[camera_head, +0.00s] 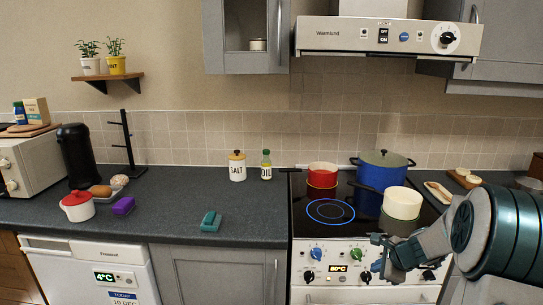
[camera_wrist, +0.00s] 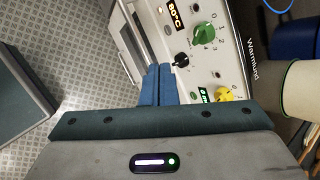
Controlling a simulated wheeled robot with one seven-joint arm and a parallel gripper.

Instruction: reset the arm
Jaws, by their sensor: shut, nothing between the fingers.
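My gripper (camera_head: 376,253) is in front of the stove's control panel, at the lower right of the head view. In the wrist view its two blue fingertips (camera_wrist: 157,84) are pressed together with nothing between them. My arm reaches in from the right edge of the head view. The stove (camera_head: 368,272) stands behind the gripper; its knobs and display also show in the wrist view (camera_wrist: 186,40). I cannot tell how far apart the gripper and the panel are.
A cream pot (camera_head: 402,203), a blue pot (camera_head: 383,172) and a red pan (camera_head: 322,175) are on the stove, with one ring glowing blue. A teal object (camera_head: 210,221) and a purple sponge (camera_head: 123,205) lie on the left counter (camera_head: 255,210). The range hood (camera_head: 390,37) hangs above.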

